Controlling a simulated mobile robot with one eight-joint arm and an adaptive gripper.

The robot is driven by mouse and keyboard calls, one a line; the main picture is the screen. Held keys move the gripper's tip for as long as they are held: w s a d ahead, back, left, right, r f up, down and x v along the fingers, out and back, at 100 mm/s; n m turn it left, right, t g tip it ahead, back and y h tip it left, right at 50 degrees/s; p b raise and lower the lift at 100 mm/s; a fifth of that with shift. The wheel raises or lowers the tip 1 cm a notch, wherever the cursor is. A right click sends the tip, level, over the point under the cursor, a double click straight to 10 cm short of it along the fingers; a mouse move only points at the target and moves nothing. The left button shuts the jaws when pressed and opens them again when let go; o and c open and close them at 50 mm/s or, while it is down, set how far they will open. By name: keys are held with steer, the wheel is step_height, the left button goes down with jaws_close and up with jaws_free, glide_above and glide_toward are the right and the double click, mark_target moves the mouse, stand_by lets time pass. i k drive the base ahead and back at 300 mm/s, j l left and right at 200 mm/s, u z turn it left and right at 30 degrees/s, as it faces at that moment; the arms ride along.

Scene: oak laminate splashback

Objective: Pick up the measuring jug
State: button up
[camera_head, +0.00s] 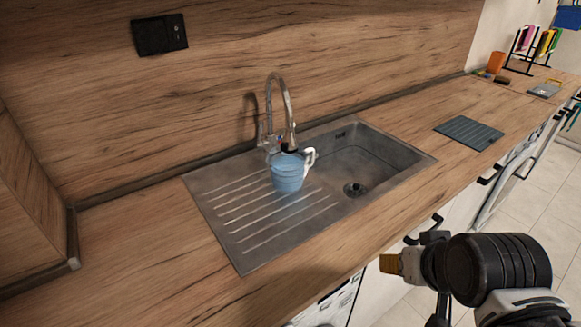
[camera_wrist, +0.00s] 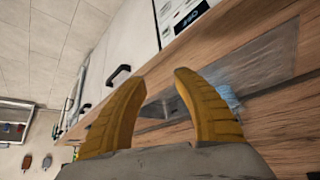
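The measuring jug (camera_head: 287,178) is translucent blue with a white handle. It stands upright on the ribbed drainer of the steel sink (camera_head: 232,228), beside the bowl and just in front of the tap. In the wrist view part of the blue jug (camera_wrist: 228,98) shows behind the right finger, and the rest is hidden. My gripper (camera_head: 388,264) is at the lower right in the head view, in front of the worktop edge and well apart from the jug. In the wrist view its two yellow fingers (camera_wrist: 160,78) are spread with nothing between them.
The tap (camera_head: 280,110) rises behind the jug. A dark grey mat (camera_head: 469,132) lies right of the sink. A rack of books (camera_head: 535,45) stands at the far right. The worktop (camera_head: 140,240) left of the sink is clear. Cupboard handles (camera_head: 424,230) stick out below the edge.

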mark_target(288, 172)
steer(key=i+u, duration=0.15)
steer(key=u, duration=0.3)
steer(key=i+l+u, duration=0.1)
steer(key=u, duration=0.3)
steer(key=i+l+u, duration=0.1)
steer(key=l+u, duration=0.15)
steer(key=u, duration=0.2)
steer(key=i+l+u, duration=0.1)
steer(key=u, duration=0.3)
